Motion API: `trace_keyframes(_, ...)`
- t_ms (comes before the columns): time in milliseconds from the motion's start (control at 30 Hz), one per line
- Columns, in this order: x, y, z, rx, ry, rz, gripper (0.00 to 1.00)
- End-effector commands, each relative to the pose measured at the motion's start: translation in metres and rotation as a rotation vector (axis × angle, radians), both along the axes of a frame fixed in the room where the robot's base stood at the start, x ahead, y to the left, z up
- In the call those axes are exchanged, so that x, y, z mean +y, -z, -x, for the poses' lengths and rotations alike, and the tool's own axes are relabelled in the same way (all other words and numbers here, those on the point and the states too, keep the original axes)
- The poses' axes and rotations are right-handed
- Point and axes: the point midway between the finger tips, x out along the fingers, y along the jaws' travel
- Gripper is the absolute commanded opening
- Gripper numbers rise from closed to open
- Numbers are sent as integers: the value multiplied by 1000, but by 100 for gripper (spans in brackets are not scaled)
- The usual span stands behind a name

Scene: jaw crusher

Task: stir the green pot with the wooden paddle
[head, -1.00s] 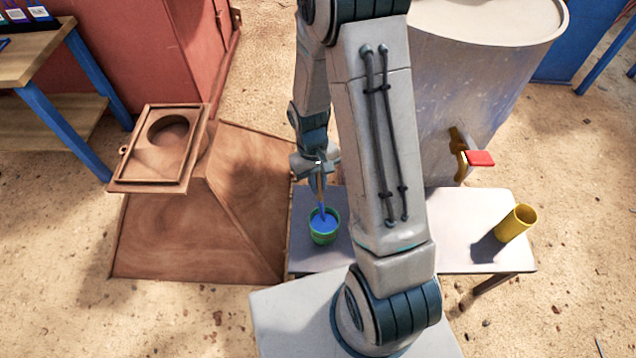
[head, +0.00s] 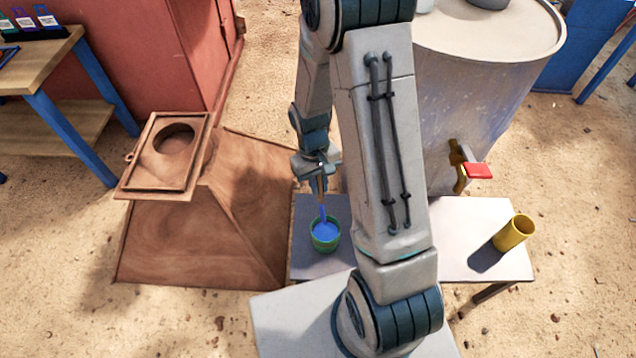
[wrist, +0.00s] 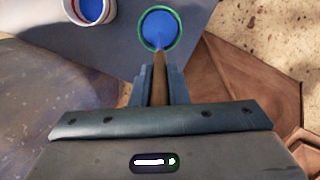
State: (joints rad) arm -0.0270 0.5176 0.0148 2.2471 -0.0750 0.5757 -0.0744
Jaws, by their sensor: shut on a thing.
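The green pot (head: 325,246) stands on the low grey table, left of my arm, with blue liquid inside. It also shows in the wrist view (wrist: 175,37), straight ahead of the jaws. My gripper (head: 321,180) is above the pot, shut on the wooden paddle (wrist: 160,75). The paddle points down toward the pot, and its lower part, coloured blue, reaches into the pot's opening in the head view. How deep its tip goes is hidden.
A white pot with a red band and blue contents (wrist: 93,10) stands on the table in the wrist view; my arm hides it in the head view. A yellow cup (head: 514,233) stands at the table's right. A large drum with a red-handled tap (head: 478,171) stands behind. A rusty hopper (head: 190,235) is left.

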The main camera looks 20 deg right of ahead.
Motion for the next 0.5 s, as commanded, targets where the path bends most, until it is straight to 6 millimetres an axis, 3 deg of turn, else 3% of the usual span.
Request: trace_keyframes(500, 0, -49, 0, -1, 0, 0, 0)
